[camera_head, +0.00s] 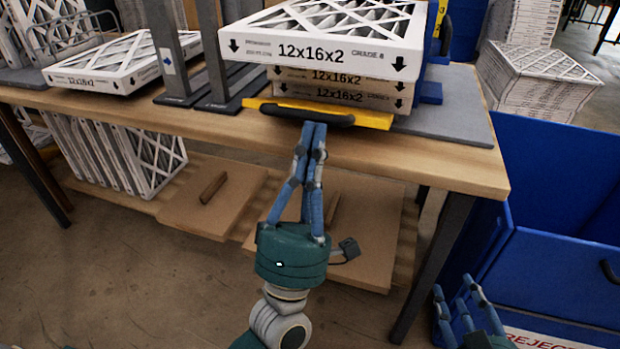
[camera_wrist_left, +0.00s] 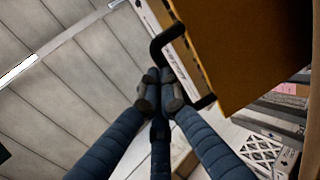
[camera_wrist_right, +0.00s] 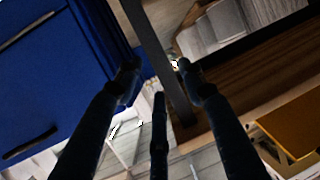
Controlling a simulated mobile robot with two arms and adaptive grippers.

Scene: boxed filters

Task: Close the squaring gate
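The squaring gate is a yellow plate (camera_head: 376,119) with a black bar handle (camera_head: 275,110), at the front edge of the table against the filter stack. The stack is white boxed filters (camera_head: 320,48) marked 12x16x2, the top one sitting askew over those below. My left gripper (camera_head: 312,126) reaches up to the handle, its fingers together on it. In the left wrist view the fingertips (camera_wrist_left: 160,76) meet at the black handle (camera_wrist_left: 198,103), beside the yellow plate (camera_wrist_left: 235,50). My right gripper (camera_head: 462,292) is open and empty, low by the blue bin; its spread fingers (camera_wrist_right: 157,68) show in the right wrist view.
The wooden table (camera_head: 460,165) carries dark upright posts (camera_head: 215,50) left of the stack and another filter (camera_head: 125,62) farther left. A blue bin (camera_head: 560,260) with a reject label stands at the right. More filters (camera_head: 125,155) stand on the lower shelf.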

